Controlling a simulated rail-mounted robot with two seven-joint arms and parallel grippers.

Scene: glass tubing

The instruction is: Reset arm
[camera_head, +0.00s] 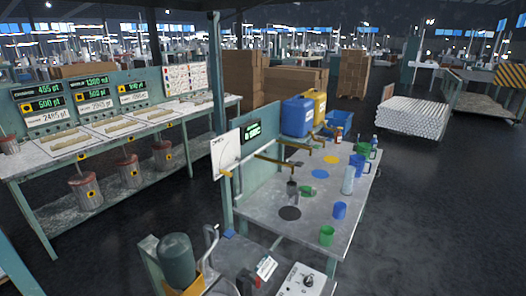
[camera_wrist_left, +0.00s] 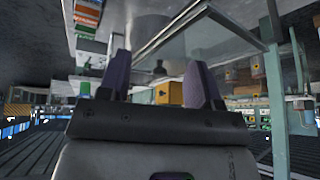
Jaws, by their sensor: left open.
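My left gripper (camera_wrist_left: 160,64) shows in the left wrist view. Its two dark purple fingers stand wide apart with nothing held between them. A yellow box-like thing (camera_wrist_left: 168,93) shows in the background behind the gap between the fingers; its distance is hard to tell. Neither of my arms shows in the head view. My right gripper is in neither view.
A green-framed bench (camera_head: 118,140) with displays stands left. White tubes (camera_head: 412,118) are stacked behind right. Dark floor (camera_head: 440,220) at right is clear.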

